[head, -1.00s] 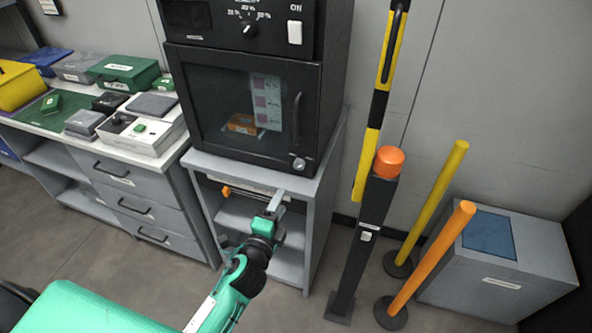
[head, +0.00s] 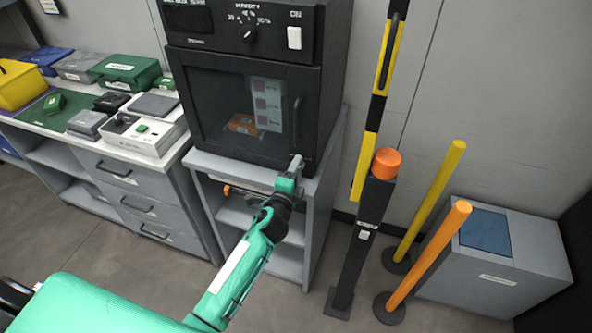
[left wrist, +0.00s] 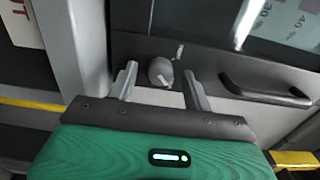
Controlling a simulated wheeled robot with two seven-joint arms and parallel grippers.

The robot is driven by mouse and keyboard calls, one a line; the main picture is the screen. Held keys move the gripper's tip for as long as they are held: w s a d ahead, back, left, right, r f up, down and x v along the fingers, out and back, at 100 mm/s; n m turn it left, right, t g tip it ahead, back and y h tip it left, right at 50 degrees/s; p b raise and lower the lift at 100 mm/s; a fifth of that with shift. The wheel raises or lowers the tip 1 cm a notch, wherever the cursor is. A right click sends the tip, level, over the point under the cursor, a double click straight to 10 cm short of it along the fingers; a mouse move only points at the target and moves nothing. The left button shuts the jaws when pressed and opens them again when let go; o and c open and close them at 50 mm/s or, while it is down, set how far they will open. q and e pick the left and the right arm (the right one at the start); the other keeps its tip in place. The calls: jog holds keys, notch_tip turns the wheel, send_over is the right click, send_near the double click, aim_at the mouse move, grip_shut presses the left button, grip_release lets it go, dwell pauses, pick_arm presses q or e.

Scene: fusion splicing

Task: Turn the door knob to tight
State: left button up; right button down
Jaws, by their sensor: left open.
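The door knob (left wrist: 158,68) is a small dark round knob with a light pointer mark, on the oven-like cabinet's black door (head: 240,108). A small light mark sits on the panel beside it. In the head view the knob is hidden behind my left gripper (head: 296,165), which is at the door's lower right corner. In the left wrist view my left gripper (left wrist: 160,76) is open, its two grey fingers to either side of the knob. Gaps show between the fingers and the knob; how deep they reach past it I cannot tell. My right gripper is out of view.
The dark door handle (left wrist: 262,92) lies close to the right finger in the wrist view. The cabinet stands on a grey stand (head: 322,190). A black post with an orange top (head: 388,163) stands to the right. A counter with several boxes is left.

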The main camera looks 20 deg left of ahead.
pick_arm(q)
jog(key=shift+c, duration=0.4)
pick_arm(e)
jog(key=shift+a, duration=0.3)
pick_arm(q)
jog(key=c, duration=0.9)
